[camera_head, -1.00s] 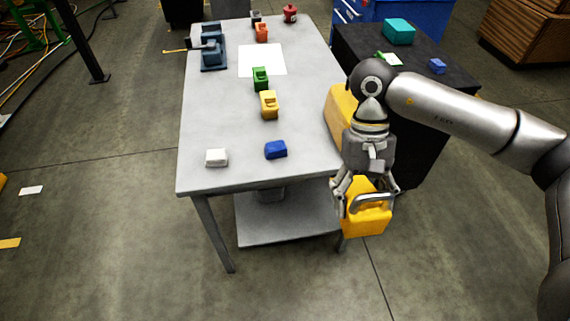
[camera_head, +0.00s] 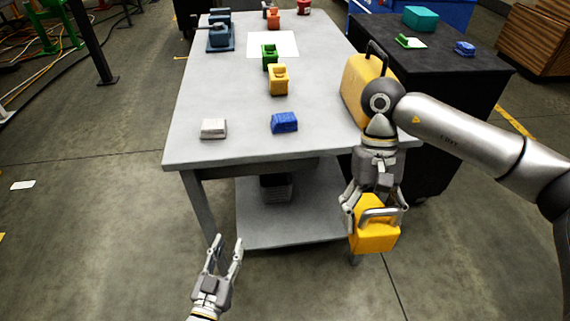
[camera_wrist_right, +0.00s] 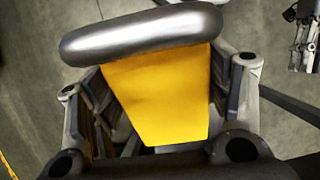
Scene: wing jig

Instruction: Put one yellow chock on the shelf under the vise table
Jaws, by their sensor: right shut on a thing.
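My right gripper (camera_head: 375,205) is shut on a yellow chock (camera_head: 374,238) with a grey bar handle. It holds the chock in the air in front of the vise table's (camera_head: 230,152) front right corner. The chock and its handle also fill the middle of the right wrist view (camera_wrist_right: 160,95), between the fingers. The lower shelf (camera_head: 270,232) is a grey plate under the table, left of the chock. My left gripper (camera_head: 227,252) is open and empty, low in front of the shelf's left side. The blue vise (camera_head: 220,38) stands at the table's far left.
A dark ribbed object (camera_head: 276,188) is on the back of the shelf; the shelf's front is bare. The table legs (camera_head: 198,205) flank it. A yellow case (camera_head: 358,88) and several small blocks are on the tabletop. A black cabinet (camera_head: 480,75) stands to the right.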

